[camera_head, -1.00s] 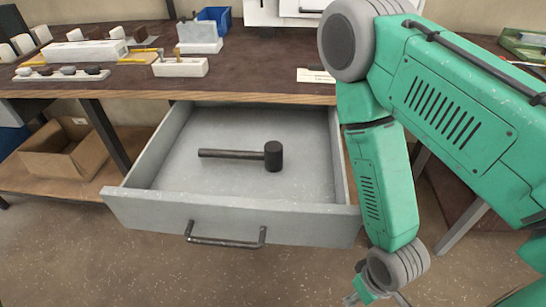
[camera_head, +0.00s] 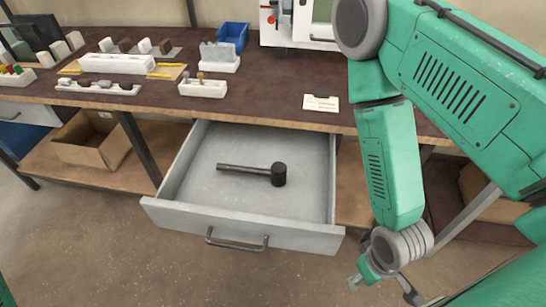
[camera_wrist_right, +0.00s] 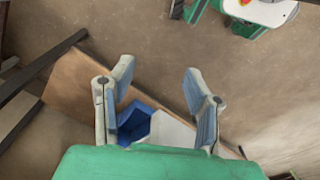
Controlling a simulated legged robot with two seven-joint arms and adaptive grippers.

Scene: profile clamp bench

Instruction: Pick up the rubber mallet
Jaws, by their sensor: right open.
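The rubber mallet (camera_head: 255,172) lies flat in the open grey drawer (camera_head: 245,228) under the bench. Its black head (camera_head: 278,174) points right and its dark handle points left. My right gripper (camera_head: 383,287) hangs low, right of the drawer and outside it, apart from the mallet. In the right wrist view my right gripper (camera_wrist_right: 160,100) is open with nothing between its fingers. The mallet does not show in that view. My left gripper is not in view.
The drawer has a dark bar handle (camera_head: 236,243) on its front. The bench top (camera_head: 280,105) overhangs the drawer's back. A cardboard box (camera_head: 92,143) sits on the lower shelf at left. A blue bin (camera_head: 233,31) and white fixtures stand on the bench. The floor before the drawer is clear.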

